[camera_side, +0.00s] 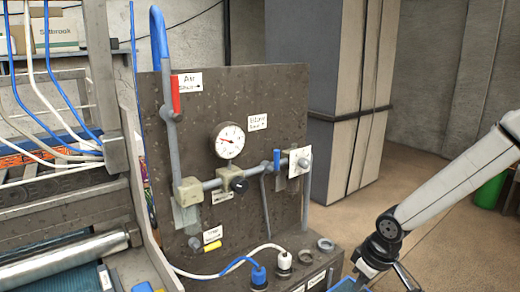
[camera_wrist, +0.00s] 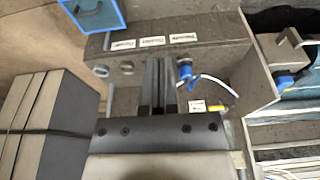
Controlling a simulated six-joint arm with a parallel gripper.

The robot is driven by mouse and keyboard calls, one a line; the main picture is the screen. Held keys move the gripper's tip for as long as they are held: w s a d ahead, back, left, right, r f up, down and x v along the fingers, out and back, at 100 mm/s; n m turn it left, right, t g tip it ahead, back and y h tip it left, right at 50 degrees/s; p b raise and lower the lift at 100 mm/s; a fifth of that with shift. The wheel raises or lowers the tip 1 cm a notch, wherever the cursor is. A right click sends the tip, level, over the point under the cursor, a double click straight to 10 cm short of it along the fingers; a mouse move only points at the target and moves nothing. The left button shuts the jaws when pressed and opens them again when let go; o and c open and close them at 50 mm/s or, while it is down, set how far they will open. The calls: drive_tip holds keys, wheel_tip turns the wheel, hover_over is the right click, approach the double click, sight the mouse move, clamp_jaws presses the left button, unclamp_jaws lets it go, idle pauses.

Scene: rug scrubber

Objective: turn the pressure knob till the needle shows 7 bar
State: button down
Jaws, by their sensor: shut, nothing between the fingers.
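The pressure gauge (camera_side: 230,140) is a round white dial on the upright dark panel in the side view. Its red needle points left and slightly up, but the numbers are too small to read. The dark pressure knob (camera_side: 238,185) sits below it on a pale block in the grey pipe. My gripper (camera_wrist: 160,62) is shut and empty in the wrist view, with the socket ledge beyond its fingers. In the side view my arm is at the right, clear of the panel, and the fingertips cannot be made out. The wrist view does not show the gauge or knob.
A red lever (camera_side: 176,96) and blue valve handle (camera_side: 277,158) are on the pipes. A yellow handle (camera_side: 212,245) sits low on the panel. Blue and white plugs (camera_side: 258,274) with cables stand on the ledge.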

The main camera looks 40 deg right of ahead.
drive_tip(key=c, duration=0.9)
unclamp_jaws()
drive_tip(key=o, duration=0.4)
drive_tip(key=shift+w, duration=0.25)
drive_tip(key=shift+c, duration=0.2)
drive_tip(key=o, duration=0.5)
drive_tip(key=shift+w+a+r+n+t, duration=0.1)
drive_tip(key=shift+w+a+n+t, duration=0.15)
drive_tip(key=shift+w, duration=0.35)
drive_tip(key=shift+w+r+n+t, duration=0.15)
drive_tip(key=shift+w+t, duration=0.2)
drive_tip(key=shift+w, duration=0.25)
drive_tip(key=shift+o, duration=0.2)
drive_tip(key=n+t, duration=0.8)
drive_tip(key=t, duration=0.5)
approach(242, 187)
drive_tip(key=w+f, duration=0.2)
drive_tip(key=shift+w+d+r+t, duration=0.1)
drive_tip(key=shift+w+r+t, duration=0.3)
drive_tip(key=shift+t, duration=0.2)
drive_tip(key=shift+w, duration=3.8)
